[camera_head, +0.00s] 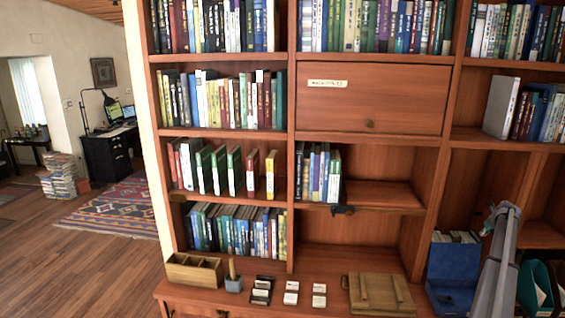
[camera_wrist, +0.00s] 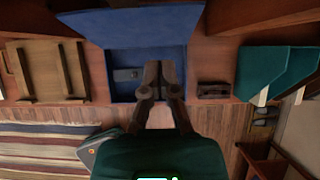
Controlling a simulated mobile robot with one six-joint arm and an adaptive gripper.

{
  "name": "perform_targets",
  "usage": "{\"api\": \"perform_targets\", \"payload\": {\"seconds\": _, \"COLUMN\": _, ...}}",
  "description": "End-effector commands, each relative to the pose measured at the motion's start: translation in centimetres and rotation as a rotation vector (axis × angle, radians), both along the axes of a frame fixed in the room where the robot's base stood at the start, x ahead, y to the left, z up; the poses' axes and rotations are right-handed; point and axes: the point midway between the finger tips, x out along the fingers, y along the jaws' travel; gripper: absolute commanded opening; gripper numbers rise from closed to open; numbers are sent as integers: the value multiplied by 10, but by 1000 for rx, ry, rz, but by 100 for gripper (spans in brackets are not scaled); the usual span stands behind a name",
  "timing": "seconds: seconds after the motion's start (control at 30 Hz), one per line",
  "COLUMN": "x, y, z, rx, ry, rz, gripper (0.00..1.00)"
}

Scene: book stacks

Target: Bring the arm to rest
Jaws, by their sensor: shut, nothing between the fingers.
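My gripper (camera_wrist: 160,66) is shut and empty in the wrist view, its two dark fingers together in front of the open blue box (camera_wrist: 124,88). I cannot tell how far above or in front of the box the fingertips are. My grey arm (camera_head: 497,265) rises at the lower right of the head view, in front of the bookcase's right bay. The fingers cannot be made out clearly there. The blue box (camera_head: 453,265) stands open just left of the arm in the head view.
A wooden crate-like box (camera_head: 380,293) lies left of the blue box. Teal file holders (camera_head: 533,285) stand to its right. The bookcase (camera_head: 375,95) holds rows of books. A divided wooden tray (camera_head: 195,270) sits at the ledge's left. The floor (camera_head: 75,245) at left is largely open.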

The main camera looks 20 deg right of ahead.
Motion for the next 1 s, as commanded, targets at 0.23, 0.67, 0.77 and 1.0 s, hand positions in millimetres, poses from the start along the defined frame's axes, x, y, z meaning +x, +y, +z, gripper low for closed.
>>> {"api": "perform_targets", "payload": {"seconds": 0.23, "x": 5, "y": 14, "z": -2, "rx": -10, "ry": 9, "rz": 32, "gripper": 0}}
{"api": "perform_targets", "payload": {"seconds": 0.67, "x": 31, "y": 84, "z": -11, "rx": -67, "ry": 64, "rz": 220, "gripper": 0}}
{"api": "perform_targets", "payload": {"seconds": 0.77, "x": 39, "y": 111, "z": -14, "rx": -88, "ry": 83, "rz": 291, "gripper": 0}}
{"api": "perform_targets", "payload": {"seconds": 1.0, "x": 65, "y": 219, "z": -27, "rx": -175, "ry": 152, "rz": 578, "gripper": 0}}
